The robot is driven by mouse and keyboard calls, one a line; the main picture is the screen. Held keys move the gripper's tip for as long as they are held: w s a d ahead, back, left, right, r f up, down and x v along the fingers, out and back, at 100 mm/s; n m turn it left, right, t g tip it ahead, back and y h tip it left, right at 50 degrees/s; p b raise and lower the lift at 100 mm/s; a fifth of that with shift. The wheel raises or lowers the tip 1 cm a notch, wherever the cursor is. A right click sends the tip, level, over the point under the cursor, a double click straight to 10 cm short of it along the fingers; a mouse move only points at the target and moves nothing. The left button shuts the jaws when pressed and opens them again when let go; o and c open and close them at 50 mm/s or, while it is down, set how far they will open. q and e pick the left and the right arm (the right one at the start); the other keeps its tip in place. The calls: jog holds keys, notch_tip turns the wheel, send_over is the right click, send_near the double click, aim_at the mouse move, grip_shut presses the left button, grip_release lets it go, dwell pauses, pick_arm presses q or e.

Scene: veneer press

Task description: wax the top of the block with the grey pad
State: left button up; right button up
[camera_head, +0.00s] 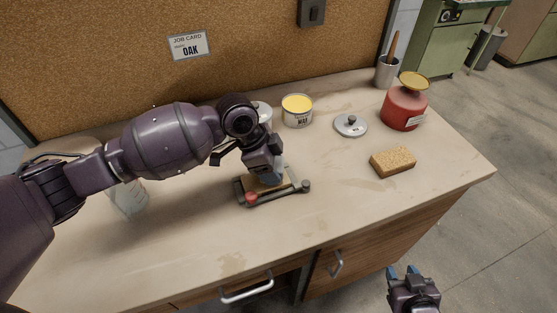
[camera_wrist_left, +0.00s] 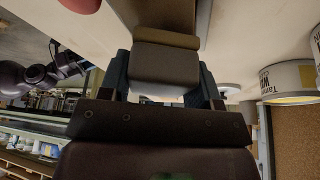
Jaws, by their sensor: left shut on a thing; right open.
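The wooden block (camera_head: 284,185) sits in a small dark clamp frame (camera_head: 277,196) with a red knob, near the middle of the bench. My left gripper (camera_head: 265,177) is low over it and hides much of its top. In the left wrist view, the left gripper (camera_wrist_left: 165,82) is shut on the grey pad (camera_wrist_left: 165,62), which lies between its fingers. The pad is at or very close to the block; I cannot tell whether they touch. An open tin of yellow wax (camera_head: 297,103) stands behind the clamp. My right gripper (camera_head: 404,272) is open and empty, off the bench's front edge.
A lid (camera_head: 350,125), a tan sponge (camera_head: 393,161), a red container with yellow top (camera_head: 404,108) and a cup with a wooden handle (camera_head: 388,71) stand to the right. The front bench strip is clear.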

pick_arm(q)
jog(key=shift+s+a+p, duration=0.2)
jog(key=shift+a+p, duration=0.15)
jog(key=shift+a, duration=0.15)
jog(key=shift+s+a+p, duration=0.2)
jog(key=shift+a+p, duration=0.15)
jog(key=shift+a, duration=0.15)
jog(key=shift+s+a+p, duration=0.25)
jog(key=shift+a+p, duration=0.15)
jog(key=shift+a, duration=0.25)
jog(key=shift+s+a+f+p, duration=0.1)
jog(key=shift+s+a+p, duration=0.2)
jog(key=shift+a+p, duration=0.3)
jog(key=shift+s+a+f+p, duration=0.1)
jog(key=shift+s+a+p, duration=0.15)
jog(key=shift+a, duration=0.3)
jog(key=shift+s+a+p, duration=0.2)
jog(key=shift+a+p, duration=0.05)
jog(key=shift+a, duration=0.25)
pick_arm(e)
jog(key=r, duration=0.5)
jog(key=shift+w, duration=0.2)
pick_arm(q)
notch_tip(320, 180, up, 6)
jog(key=p, duration=0.3)
pick_arm(e)
notch_tip(320, 180, up, 3)
